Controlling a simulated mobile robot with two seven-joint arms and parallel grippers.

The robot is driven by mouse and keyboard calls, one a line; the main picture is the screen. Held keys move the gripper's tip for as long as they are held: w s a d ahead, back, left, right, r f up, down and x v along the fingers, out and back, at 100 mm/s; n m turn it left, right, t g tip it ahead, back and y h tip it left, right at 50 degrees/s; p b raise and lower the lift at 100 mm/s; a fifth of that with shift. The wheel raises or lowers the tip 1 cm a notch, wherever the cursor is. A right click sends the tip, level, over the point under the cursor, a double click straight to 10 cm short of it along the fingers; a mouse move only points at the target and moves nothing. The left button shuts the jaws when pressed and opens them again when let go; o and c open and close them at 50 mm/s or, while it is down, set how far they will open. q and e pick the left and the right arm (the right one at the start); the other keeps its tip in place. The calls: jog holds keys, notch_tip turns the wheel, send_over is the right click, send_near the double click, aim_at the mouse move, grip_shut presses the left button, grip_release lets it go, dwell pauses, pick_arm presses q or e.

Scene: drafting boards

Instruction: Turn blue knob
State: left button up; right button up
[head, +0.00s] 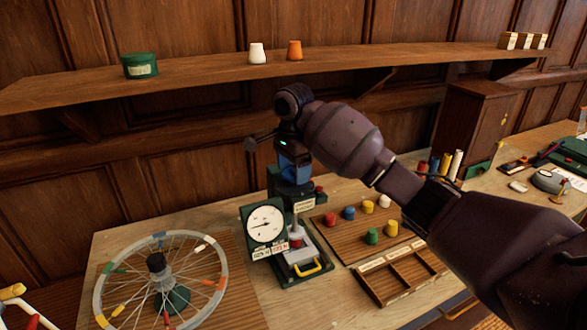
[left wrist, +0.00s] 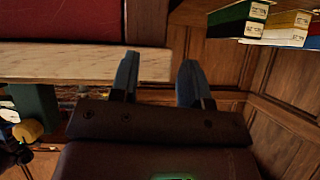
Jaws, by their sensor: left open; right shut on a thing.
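The blue knob (head: 295,171) sits at the top of a dark green press-like device with a white round dial (head: 265,224). My right gripper (head: 291,155) comes down from above and is shut on the blue knob, hiding its upper part. My left gripper (left wrist: 157,80) shows only in the left wrist view. Its two fingers are apart with nothing between them, near a pale wooden edge (left wrist: 85,60).
Left of the device stands a spoked wheel (head: 160,285). To its right is a board with several coloured knobs (head: 349,213) and an empty wooden tray (head: 400,275). A shelf (head: 200,78) with a green tin (head: 140,65) and two small cups runs behind, above the device.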

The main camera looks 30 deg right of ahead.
jog(key=m, duration=0.6)
jog(key=shift+w+d+r, duration=0.1)
jog(key=shift+w, duration=0.05)
jog(key=m, duration=0.5)
jog(key=shift+m, duration=0.4)
jog(key=o, duration=0.9)
jog(key=shift+o, duration=0.2)
